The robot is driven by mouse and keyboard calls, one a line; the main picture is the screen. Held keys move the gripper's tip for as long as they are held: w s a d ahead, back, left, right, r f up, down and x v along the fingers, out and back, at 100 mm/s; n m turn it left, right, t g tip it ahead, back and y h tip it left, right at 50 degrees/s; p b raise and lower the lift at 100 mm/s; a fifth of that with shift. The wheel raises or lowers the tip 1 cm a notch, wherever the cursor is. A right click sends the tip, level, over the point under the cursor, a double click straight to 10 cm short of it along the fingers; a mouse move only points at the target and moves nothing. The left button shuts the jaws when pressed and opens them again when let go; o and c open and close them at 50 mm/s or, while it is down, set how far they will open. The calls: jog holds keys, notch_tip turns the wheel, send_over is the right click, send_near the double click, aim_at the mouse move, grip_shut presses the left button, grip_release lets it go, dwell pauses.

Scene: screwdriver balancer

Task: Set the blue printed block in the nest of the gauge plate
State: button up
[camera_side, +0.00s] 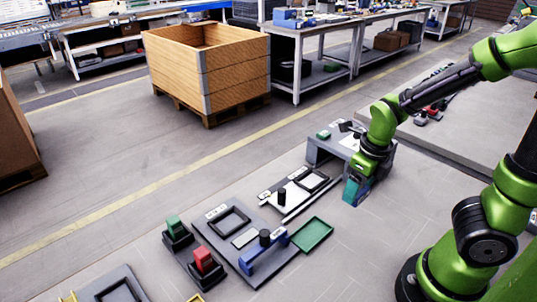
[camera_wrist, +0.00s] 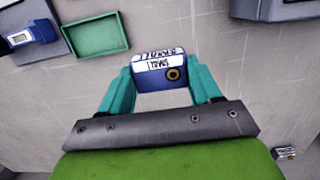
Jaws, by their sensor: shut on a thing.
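My gripper (camera_side: 355,190) hangs low over the floor, in front of a grey raised stand. In the wrist view its two teal fingers (camera_wrist: 160,80) are shut on the blue printed block (camera_wrist: 151,78), which has a white label with dark print and a brass-coloured ring. In the side view the fingers mostly hide the block. Two plates with dark square frames lie to the left: a dark grey plate (camera_side: 207,232) with a blue bar and black knob, and a pale plate (camera_side: 290,205) with a black post. I cannot tell from the labels which is the gauge plate.
An empty green tray (camera_side: 312,235) lies between the dark plate and my gripper; it also shows in the wrist view (camera_wrist: 97,36). The grey stand (camera_side: 322,150) is behind my gripper. Green (camera_side: 175,228) and red (camera_side: 203,258) blocks sit in black holders at lower left.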

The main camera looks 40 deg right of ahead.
jog(key=shift+r, duration=0.1)
jog(key=w+a+r, duration=0.2)
jog(key=w+a, duration=0.7)
jog(key=w, duration=0.5)
jog(key=w+a+f, duration=0.1)
jog(key=w+a, duration=0.2)
jog(key=a, duration=0.4)
jog(key=w+a+f, duration=0.2)
jog(key=w+a, duration=0.1)
jog(key=a, duration=0.4)
jog(key=shift+n, duration=0.4)
jog(key=shift+a+f, duration=0.1)
jog(key=shift+f, duration=2.8)
jog(key=o, duration=1.3)
jog(key=shift+c, duration=0.2)
jog(key=shift+r, duration=0.1)
